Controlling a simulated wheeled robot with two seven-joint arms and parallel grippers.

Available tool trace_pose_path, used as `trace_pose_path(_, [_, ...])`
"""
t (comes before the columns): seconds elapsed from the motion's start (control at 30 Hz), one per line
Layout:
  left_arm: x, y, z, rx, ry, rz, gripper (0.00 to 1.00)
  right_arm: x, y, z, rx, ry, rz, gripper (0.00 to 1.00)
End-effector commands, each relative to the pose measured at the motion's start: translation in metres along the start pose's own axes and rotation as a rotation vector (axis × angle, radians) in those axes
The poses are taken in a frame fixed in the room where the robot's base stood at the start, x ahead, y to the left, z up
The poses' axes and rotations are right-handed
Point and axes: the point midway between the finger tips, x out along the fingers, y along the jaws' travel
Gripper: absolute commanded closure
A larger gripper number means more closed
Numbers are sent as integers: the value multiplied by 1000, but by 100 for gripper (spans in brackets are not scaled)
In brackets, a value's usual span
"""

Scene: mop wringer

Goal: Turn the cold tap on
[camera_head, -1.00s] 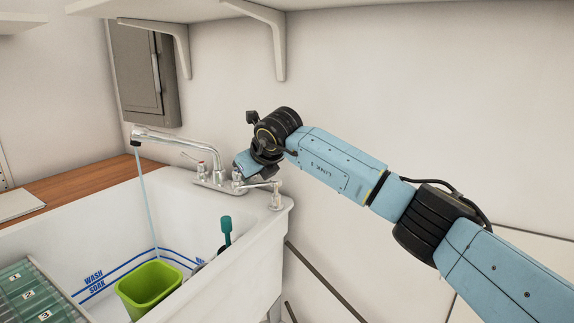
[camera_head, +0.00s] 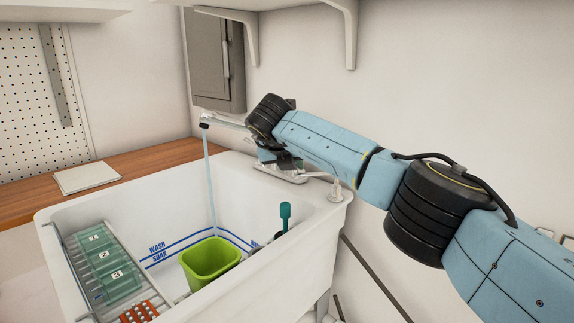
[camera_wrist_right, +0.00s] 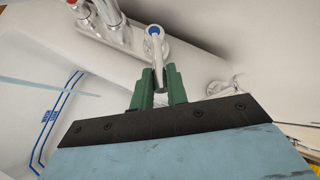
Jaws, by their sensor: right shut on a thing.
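The cold tap lever (camera_wrist_right: 156,45), chrome with a blue cap, shows at the top middle of the right wrist view. My right gripper (camera_wrist_right: 158,82) has its green fingers shut on the lever's end, one on each side. In the head view my right gripper (camera_head: 285,163) is over the faucet base at the back of the sink, and my arm hides the lever there. The chrome spout (camera_head: 222,122) reaches left, and a stream of water (camera_head: 208,180) falls from it. The red-marked hot tap (camera_wrist_right: 78,8) is at the wrist view's top left. My left gripper is not in view.
The white sink (camera_head: 110,205) holds a lime-green container (camera_head: 208,265) under the stream and a teal-handled tool (camera_head: 285,215). A rack with numbered green blocks (camera_head: 103,255) lies across its left side. A wall box (camera_head: 212,60) and shelf brackets are above.

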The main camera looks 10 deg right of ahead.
Motion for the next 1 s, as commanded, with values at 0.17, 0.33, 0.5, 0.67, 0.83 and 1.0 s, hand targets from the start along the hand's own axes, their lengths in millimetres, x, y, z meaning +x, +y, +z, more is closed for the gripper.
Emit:
trace_pose_path(0.17, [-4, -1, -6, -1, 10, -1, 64, 1, -4, 0, 22, 5, -20, 100])
trace_pose_path(0.33, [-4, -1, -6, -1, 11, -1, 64, 1, -5, 0, 25, 6, -24, 100])
trace_pose_path(0.5, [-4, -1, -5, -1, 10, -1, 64, 1, -5, 0, 24, 6, -23, 100])
trace_pose_path(0.67, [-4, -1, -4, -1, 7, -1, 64, 1, -5, 0, 24, 7, -23, 69])
trace_pose_path(0.83, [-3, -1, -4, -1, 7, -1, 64, 1, -5, 0, 23, 7, -23, 63])
trace_pose_path(1.0, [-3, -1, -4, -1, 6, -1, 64, 1, -5, 0, 23, 7, -23, 63])
